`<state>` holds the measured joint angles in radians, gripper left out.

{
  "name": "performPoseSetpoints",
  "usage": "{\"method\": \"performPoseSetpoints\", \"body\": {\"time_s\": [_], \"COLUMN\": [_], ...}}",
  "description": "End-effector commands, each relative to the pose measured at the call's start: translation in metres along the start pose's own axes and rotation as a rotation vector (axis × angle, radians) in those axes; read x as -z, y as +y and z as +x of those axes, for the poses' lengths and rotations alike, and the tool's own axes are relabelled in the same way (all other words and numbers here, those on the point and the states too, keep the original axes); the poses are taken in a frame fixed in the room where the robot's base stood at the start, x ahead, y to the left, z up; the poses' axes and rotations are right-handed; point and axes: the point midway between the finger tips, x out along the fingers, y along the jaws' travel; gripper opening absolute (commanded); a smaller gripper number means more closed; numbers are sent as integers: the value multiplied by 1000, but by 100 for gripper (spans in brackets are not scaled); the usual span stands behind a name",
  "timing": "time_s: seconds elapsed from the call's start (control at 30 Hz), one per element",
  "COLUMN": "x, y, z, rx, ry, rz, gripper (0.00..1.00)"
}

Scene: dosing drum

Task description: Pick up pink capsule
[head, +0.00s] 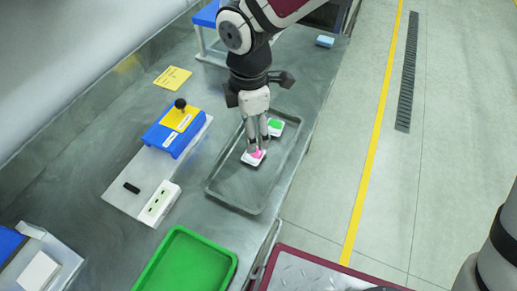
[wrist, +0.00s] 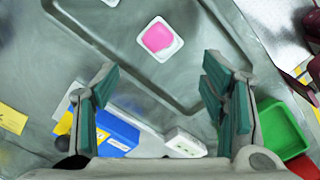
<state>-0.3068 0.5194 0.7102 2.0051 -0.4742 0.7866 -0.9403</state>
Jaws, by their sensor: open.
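The pink capsule (head: 254,158) is a small white square cup with a pink top. It lies in the shallow grey tray (head: 233,206) on the metal bench. In the wrist view the pink capsule (wrist: 160,39) shows whole, ahead of the fingertips and between their lines. My gripper (head: 257,149) points down over the capsule, and its fingers partly cover it in the head view. In the wrist view my gripper (wrist: 160,72) is open, with nothing between its fingers. Whether the fingertips touch the capsule cannot be told.
A green-topped capsule (head: 276,126) lies in the same tray, just behind the pink one. A blue and yellow device (head: 172,133) with a black knob and a white socket block (head: 159,204) stand to the left. A green bin (head: 187,262) is in front. The tray's front part is bare.

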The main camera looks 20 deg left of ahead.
Motion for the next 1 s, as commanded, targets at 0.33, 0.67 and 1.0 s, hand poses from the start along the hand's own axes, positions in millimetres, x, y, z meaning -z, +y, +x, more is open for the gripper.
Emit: {"method": "performPoseSetpoints", "body": {"time_s": [0.33,0.67,1.0], "x": [0,-4,-5], "y": [0,-2,-1], "z": [43,82,96], "rx": [1,2,-1], "ry": [0,0,0], "rz": [2,0,3], "gripper": [66,66,66]}}
